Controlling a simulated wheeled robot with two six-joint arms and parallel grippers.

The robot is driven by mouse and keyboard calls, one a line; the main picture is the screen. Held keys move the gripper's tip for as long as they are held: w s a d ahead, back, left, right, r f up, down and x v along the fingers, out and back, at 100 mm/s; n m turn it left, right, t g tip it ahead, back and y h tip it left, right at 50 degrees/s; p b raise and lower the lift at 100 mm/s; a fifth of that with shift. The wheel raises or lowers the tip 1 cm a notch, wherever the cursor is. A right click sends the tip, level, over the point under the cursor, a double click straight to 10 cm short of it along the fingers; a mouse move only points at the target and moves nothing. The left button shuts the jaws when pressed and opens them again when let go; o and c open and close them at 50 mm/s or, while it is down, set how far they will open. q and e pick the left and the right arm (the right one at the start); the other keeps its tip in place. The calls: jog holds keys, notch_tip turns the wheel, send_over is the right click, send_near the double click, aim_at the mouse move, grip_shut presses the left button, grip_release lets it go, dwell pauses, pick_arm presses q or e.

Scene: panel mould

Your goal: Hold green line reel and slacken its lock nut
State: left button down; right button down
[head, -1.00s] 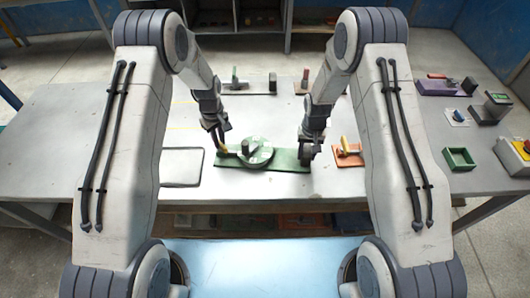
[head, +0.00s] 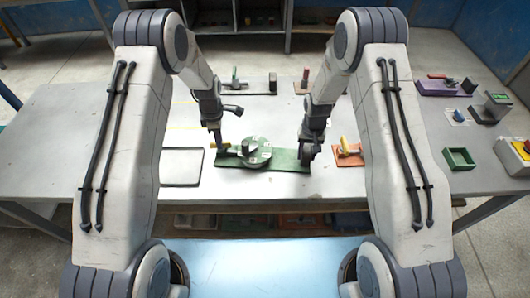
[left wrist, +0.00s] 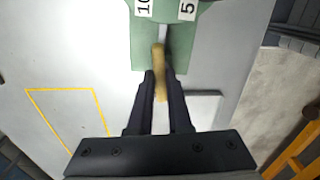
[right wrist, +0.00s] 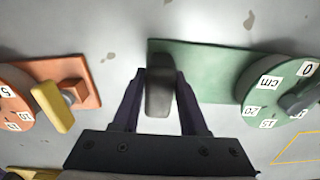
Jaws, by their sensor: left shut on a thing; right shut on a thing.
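The green line reel is a round dial (head: 257,152) with white number labels on a long green base plate (head: 290,158). Its dial also shows in the right wrist view (right wrist: 280,90). My left gripper (left wrist: 160,88) is shut on a yellowish handle (left wrist: 160,60) on the lock nut side of the plate, beside the dial. The nut itself is hidden behind this handle. My right gripper (right wrist: 159,85) is shut on a dark grey upright block (right wrist: 158,98) at the plate's other end. In the head view my left gripper (head: 217,142) and right gripper (head: 306,152) flank the dial.
An orange unit (head: 348,150) with a yellow handle stands close right of my right gripper. A flat pale tray (head: 181,180) lies left. Other units sit at the back, with a purple one (head: 436,87) at right. A green box (head: 459,158) stands at the right.

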pick_arm(q)
jog(key=shift+n, duration=0.9)
jog(key=c, duration=0.8)
grip_release()
jog(key=shift+c, duration=0.2)
jog(key=shift+r, duration=0.15)
notch_tip(320, 180, up, 12)
pick_arm(e)
jog(key=shift+c, duration=1.8)
grip_release()
